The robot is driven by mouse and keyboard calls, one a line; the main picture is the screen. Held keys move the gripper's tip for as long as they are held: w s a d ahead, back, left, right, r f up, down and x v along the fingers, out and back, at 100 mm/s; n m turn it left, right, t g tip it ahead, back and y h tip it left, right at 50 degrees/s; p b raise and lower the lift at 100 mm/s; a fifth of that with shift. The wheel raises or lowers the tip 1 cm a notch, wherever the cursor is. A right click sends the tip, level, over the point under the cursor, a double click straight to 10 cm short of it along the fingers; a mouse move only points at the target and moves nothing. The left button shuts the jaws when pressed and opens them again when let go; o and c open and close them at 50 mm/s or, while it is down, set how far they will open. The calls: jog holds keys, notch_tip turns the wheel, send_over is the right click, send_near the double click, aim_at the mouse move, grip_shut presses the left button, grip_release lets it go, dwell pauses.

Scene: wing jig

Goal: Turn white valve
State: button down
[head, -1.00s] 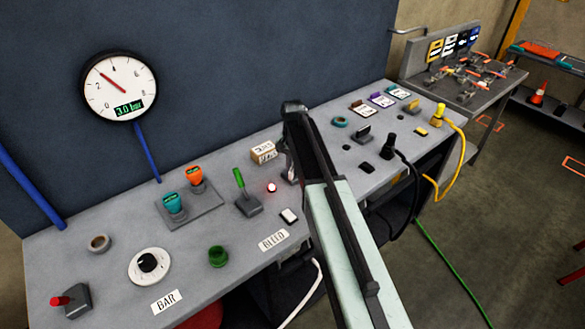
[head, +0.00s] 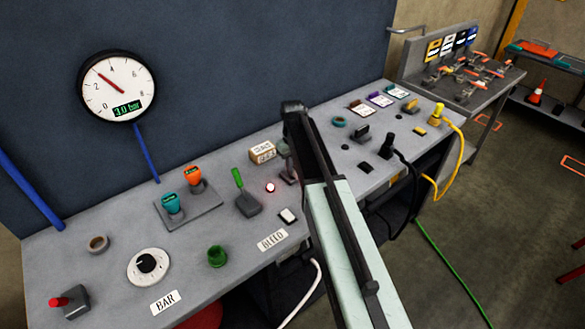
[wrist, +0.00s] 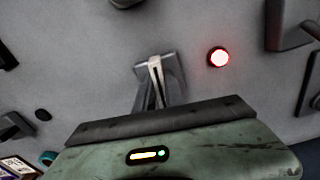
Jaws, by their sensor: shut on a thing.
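My gripper (wrist: 158,80) is shut on the narrow white valve handle (wrist: 154,63), which stands on a grey square base (wrist: 175,68) in the wrist view. The handle lies roughly in line with the fingers. In the head view my arm comes in from the lower right and hides most of the valve. The round gauge (head: 118,86) on the wall reads 3.0 bar.
A lit red lamp (wrist: 218,57) sits right of the valve. A green lever (head: 245,194), a white rocker switch (head: 288,216) and a tan lettered block (head: 262,152) stand close by.

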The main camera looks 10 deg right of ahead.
jog(key=shift+n, duration=0.6)
jog(key=c, duration=1.4)
grip_release()
jog(key=shift+c, duration=0.2)
jog(key=shift+r, duration=0.1)
notch_tip(320, 180, up, 8)
jog(key=p, duration=0.8)
jog(key=shift+f, duration=0.2)
